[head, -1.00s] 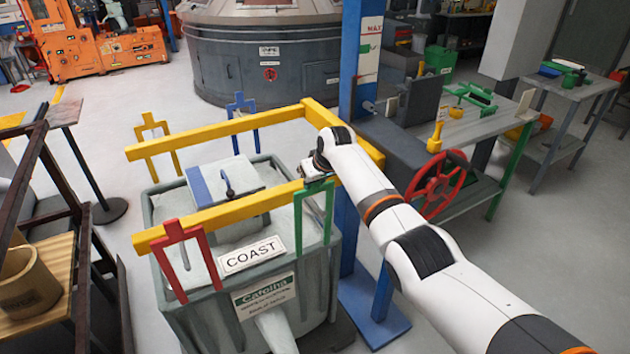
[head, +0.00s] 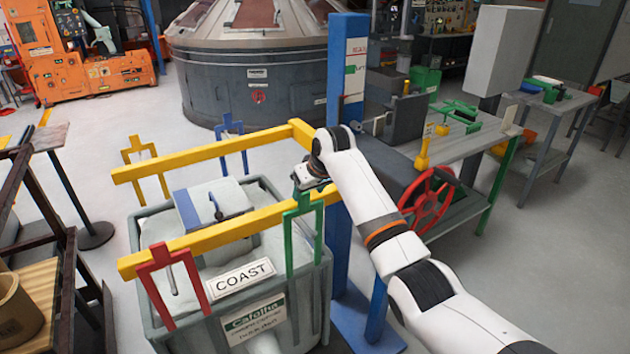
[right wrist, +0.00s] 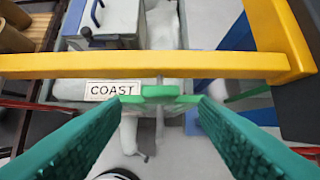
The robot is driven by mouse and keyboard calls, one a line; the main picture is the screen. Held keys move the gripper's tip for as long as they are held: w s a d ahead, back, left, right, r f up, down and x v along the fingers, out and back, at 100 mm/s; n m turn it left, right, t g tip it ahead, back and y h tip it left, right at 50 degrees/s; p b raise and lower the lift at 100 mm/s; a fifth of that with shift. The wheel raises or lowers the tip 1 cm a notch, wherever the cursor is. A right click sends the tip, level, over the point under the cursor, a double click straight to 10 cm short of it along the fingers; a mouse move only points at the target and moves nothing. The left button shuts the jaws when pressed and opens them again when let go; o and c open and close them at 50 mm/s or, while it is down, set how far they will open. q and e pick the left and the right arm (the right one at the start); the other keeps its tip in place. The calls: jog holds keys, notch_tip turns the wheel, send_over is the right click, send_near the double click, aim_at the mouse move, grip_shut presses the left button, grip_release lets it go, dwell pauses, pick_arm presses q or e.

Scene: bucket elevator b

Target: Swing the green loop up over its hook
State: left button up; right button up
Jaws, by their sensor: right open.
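The green loop (head: 304,218) stands upright at the tub's near right corner, with its narrow top tab by the front yellow bar. In the right wrist view the tab (right wrist: 160,91) shows just beyond and between my fingertips, on the near side of the bar. My right gripper (head: 307,184) is open, directly above the tab in the head view. Its green fingers (right wrist: 163,101) are spread on either side of the loop. The loop's hook is not clearly seen, so I cannot tell whether the loop is over it. My left gripper is out of view.
A yellow frame (head: 200,243) spans the grey tub (head: 312,285) and joins a blue post (head: 347,95). Red (head: 170,262), yellow (head: 138,150) and blue (head: 226,128) loops stand around it. A red handwheel (head: 428,200) is right of my arm.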

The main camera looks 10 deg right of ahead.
jog(key=b+v, duration=0.1)
jog(key=v, duration=0.5)
jog(key=shift+f, duration=0.1)
jog(key=s+d+f+m+g, duration=0.1)
jog(key=s+f, duration=0.2)
jog(key=f, duration=0.9)
jog(key=s+d+f, duration=0.2)
jog(key=s+f, duration=0.1)
jog(key=f, duration=1)
jog(key=s+d+f+m+g, duration=0.1)
jog(key=s+f, duration=0.2)
jog(key=f, duration=0.9)
jog(key=s+d+f+h, duration=0.2)
jog(key=s+d+f, duration=0.1)
jog(key=s+f, duration=1.55)
jog(key=s+d+f+g, duration=0.1)
jog(key=s+f, duration=0.3)
jog(key=s, duration=0.7)
jog(key=s+d+f, duration=0.1)
jog(key=s+f, duration=0.3)
jog(key=s, duration=0.8)
jog(key=s+d+f+g, duration=0.1)
jog(key=s+f, duration=0.3)
jog(key=s, duration=0.8)
jog(key=shift+s+g+b, duration=0.2)
jog(key=shift+g+b, duration=0.1)
jog(key=shift+b, duration=0.15)
